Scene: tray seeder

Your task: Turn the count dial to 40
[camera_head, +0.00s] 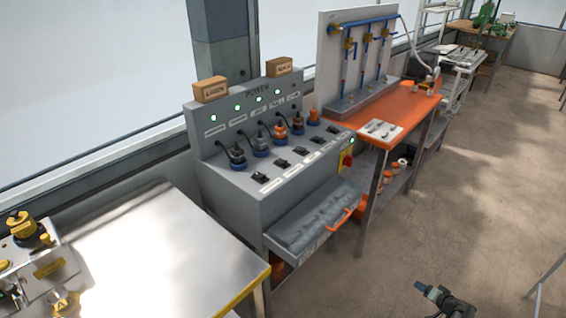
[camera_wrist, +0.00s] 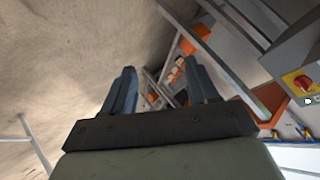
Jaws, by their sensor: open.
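A grey machine (camera_head: 38,262) stands on the metal table at the left edge of the head view, partly cut off. It carries a large yellow round knob (camera_head: 20,222) and smaller yellow parts. I cannot tell which part is the count dial, and no numbers are readable. My gripper (camera_head: 431,291) is low at the bottom right of the head view, over the floor and far from that machine. In the wrist view my gripper (camera_wrist: 160,85) has its two dark fingers apart with nothing between them.
A grey power console (camera_head: 235,190) with plugs, switches and an open drawer (camera_head: 318,218) stands mid-view. Its red knob on a yellow plate (camera_wrist: 303,84) shows in the wrist view. An orange bench (camera_head: 400,105) lies beyond. The metal tabletop (camera_head: 150,240) is mostly clear.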

